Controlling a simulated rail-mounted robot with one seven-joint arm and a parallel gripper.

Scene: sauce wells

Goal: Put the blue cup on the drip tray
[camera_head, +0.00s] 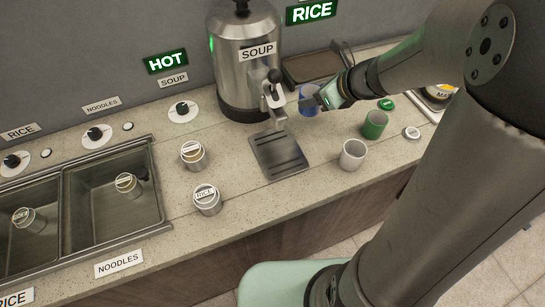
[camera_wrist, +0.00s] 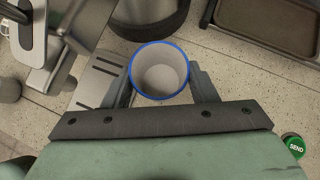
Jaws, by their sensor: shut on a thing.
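The blue cup (camera_head: 309,103) is right of the soup urn in the head view, partly covered by my gripper (camera_head: 320,101). In the wrist view the cup (camera_wrist: 160,73) shows its blue rim and pale, empty inside. My gripper (camera_wrist: 163,92) is shut on it, with a finger on each side, and the cup looks upright. The drip tray (camera_head: 279,155) is a dark slotted plate below the urn's tap, with nothing on it.
The soup urn (camera_head: 243,60) and its tap (camera_head: 274,92) stand beside the tray. A white cup (camera_head: 353,154) and green cup (camera_head: 375,124) stand to the right. Metal canisters (camera_head: 207,199) stand left of the tray. A brown tray (camera_head: 312,67) lies behind my gripper.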

